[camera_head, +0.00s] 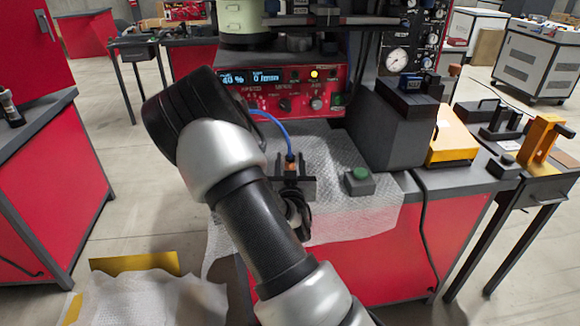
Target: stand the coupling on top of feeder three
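A small orange-brown fitting (290,167) sits at the lower end of a blue hose (273,124), in front of the red control panel. It may be the coupling, but it is too small to be sure. A black two-pronged shape (292,183) surrounds its lower part and looks like my gripper, with the prongs on either side of the fitting. Whether the prongs touch the fitting cannot be seen. My arm crosses the middle and hides part of the bench there. No feeder can be picked out as feeder three; a pale green round body (243,22) stands above the panel, cut by the top edge.
The red control panel (270,92) has displays, knobs and a lit yellow lamp. A green button box (359,181) stands on the wrinkled pale sheet (345,215). A dark block (390,130) and yellow box (452,142) stand right.

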